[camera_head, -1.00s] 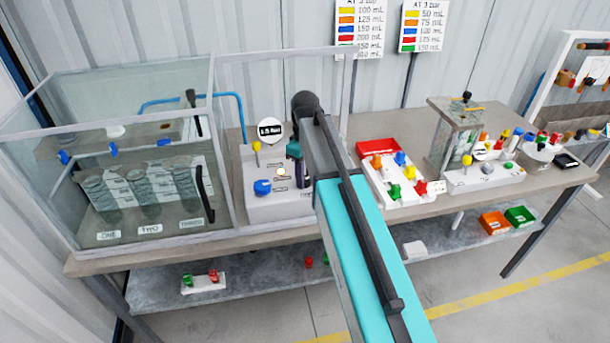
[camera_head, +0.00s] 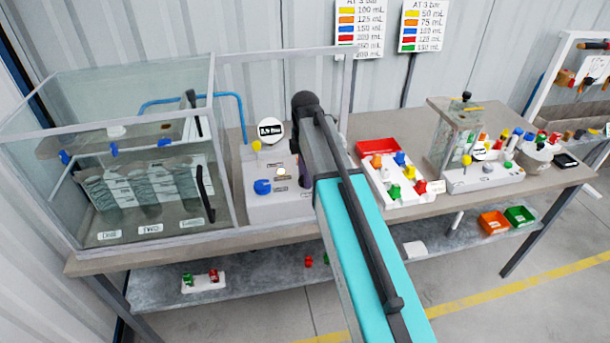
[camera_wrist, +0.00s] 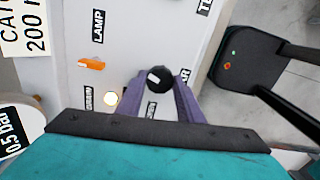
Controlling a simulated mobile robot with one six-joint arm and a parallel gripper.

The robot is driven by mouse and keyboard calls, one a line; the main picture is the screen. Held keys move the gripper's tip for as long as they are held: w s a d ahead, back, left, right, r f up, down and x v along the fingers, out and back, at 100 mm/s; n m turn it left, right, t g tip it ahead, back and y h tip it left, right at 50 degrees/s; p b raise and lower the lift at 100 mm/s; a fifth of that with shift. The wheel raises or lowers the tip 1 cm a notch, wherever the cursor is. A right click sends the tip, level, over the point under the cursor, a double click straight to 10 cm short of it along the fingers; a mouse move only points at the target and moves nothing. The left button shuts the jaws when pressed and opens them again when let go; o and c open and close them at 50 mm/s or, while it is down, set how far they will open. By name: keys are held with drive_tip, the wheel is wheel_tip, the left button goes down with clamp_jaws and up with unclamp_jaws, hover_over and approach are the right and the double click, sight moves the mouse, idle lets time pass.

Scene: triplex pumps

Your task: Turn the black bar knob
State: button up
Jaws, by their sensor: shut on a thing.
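The black bar knob (camera_wrist: 160,77) shows in the wrist view as a round dark knob with a small white mark. It sits on the pale control panel (camera_wrist: 140,35). My gripper (camera_wrist: 157,90) has its two purple fingers on either side of the knob and is shut on it. A label beside the knob is partly covered by a finger.
An orange knob (camera_wrist: 92,64) labelled LAMP and a glowing lamp (camera_wrist: 110,98) are left of the knob. A round gauge (camera_head: 269,131) stands behind the panel. A glass tank (camera_head: 110,200) is to the left, and a red tray (camera_head: 378,146) to the right.

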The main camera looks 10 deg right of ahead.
drive_tip(key=shift+d+n, duration=0.1)
drive_tip(key=shift+n, duration=1.9)
drive_tip(key=o, duration=1.1)
drive_tip(key=shift+c, duration=0.2)
drive_tip(key=shift+r, duration=0.25)
wheel_tip(320, 180, up, 13)
drive_tip(key=b, duration=0.3)
drive_tip(key=shift+r, duration=0.15)
drive_tip(key=shift+s, duration=0.1)
